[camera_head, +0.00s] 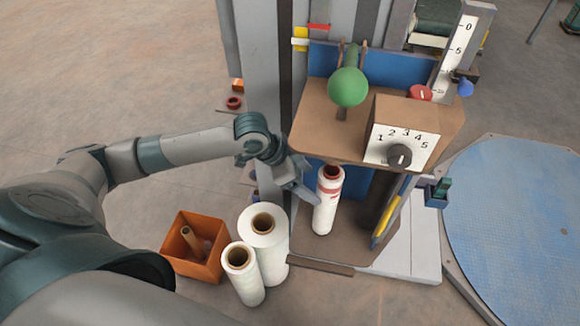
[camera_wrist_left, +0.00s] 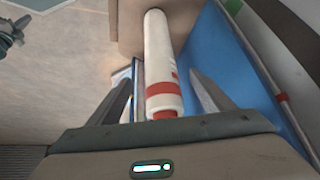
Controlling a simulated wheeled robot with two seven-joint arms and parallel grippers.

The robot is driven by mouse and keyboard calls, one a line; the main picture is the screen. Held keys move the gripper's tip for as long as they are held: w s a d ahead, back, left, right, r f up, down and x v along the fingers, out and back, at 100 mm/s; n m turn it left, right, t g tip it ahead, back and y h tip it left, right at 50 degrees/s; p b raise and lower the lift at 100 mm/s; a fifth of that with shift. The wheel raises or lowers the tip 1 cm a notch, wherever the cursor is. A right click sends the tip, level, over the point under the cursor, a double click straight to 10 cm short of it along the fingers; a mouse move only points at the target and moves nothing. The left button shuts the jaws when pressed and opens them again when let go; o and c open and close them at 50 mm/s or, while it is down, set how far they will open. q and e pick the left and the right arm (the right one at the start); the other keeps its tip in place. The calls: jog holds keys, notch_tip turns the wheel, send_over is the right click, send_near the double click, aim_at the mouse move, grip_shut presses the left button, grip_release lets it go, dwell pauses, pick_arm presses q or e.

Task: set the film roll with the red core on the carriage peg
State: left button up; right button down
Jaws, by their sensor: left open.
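The film roll with the red core (camera_head: 326,205) is white with red bands and stands nearly upright on the brown base of the machine, below the brown shelf. Its red core shows at the top. My left gripper (camera_head: 312,186) is at the roll's left side in the head view. In the left wrist view the roll (camera_wrist_left: 160,62) lies between the two spread fingers of the gripper (camera_wrist_left: 163,95), with gaps showing beside it. The carriage peg does not show, and I cannot tell whether the roll is around it. My right gripper is out of view.
Two white rolls with brown cores (camera_head: 262,222) (camera_head: 239,258) stand left of the base. An orange bin (camera_head: 207,272) holds a brown tube. Above are a green ball (camera_head: 348,87) and a numbered dial box (camera_head: 401,145). A blue round plate (camera_head: 515,220) lies right.

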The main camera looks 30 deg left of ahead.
pick_arm(q)
jog(key=b+v, duration=0.1)
jog(key=v, duration=0.8)
jog(key=shift+d, duration=0.15)
